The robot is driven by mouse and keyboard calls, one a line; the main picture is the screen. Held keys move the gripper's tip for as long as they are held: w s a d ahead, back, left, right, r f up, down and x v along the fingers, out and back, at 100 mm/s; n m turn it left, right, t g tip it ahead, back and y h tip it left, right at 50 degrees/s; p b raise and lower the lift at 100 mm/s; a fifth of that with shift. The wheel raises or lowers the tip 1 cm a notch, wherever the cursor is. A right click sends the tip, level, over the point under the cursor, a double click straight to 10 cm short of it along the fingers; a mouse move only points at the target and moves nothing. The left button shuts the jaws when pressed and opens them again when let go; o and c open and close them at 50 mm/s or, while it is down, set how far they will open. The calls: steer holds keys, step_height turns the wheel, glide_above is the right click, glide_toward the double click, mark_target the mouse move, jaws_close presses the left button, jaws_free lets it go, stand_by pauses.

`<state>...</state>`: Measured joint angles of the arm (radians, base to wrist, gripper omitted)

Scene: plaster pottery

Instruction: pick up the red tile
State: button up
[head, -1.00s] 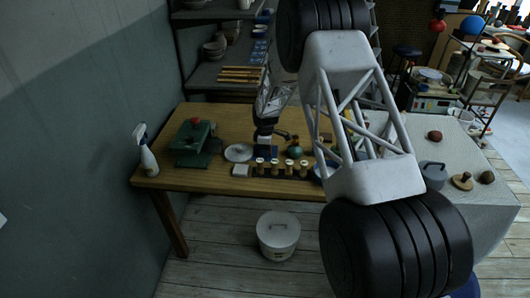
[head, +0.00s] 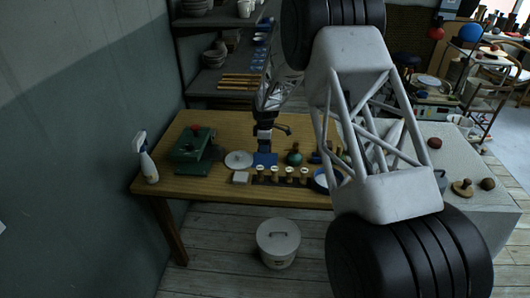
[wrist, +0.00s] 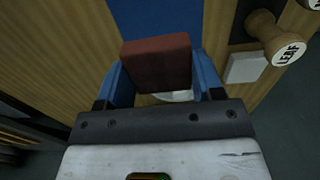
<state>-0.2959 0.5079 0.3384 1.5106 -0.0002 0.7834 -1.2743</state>
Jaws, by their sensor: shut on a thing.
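The red tile (wrist: 158,62) is a dull red block, held between the blue fingers of my gripper (wrist: 160,80) in the wrist view. A finger shows at each side of it. A flat blue surface (wrist: 165,15) lies beneath or beyond the tile. In the head view my gripper (head: 264,146) is over the wooden table (head: 222,187), just above the blue patch (head: 265,160). I cannot make out the tile there. How high the tile is above the surface is hard to tell.
Several stamps (head: 289,176) stand in a row at the table's front; one marked LEAF (wrist: 284,50) is close by. A white block (wrist: 246,67) and a white plate (head: 239,160) are near. A green device (head: 192,146) and a spray bottle (head: 146,160) stand left.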

steer(key=shift+r, duration=1.8)
steer(key=shift+d, duration=0.15)
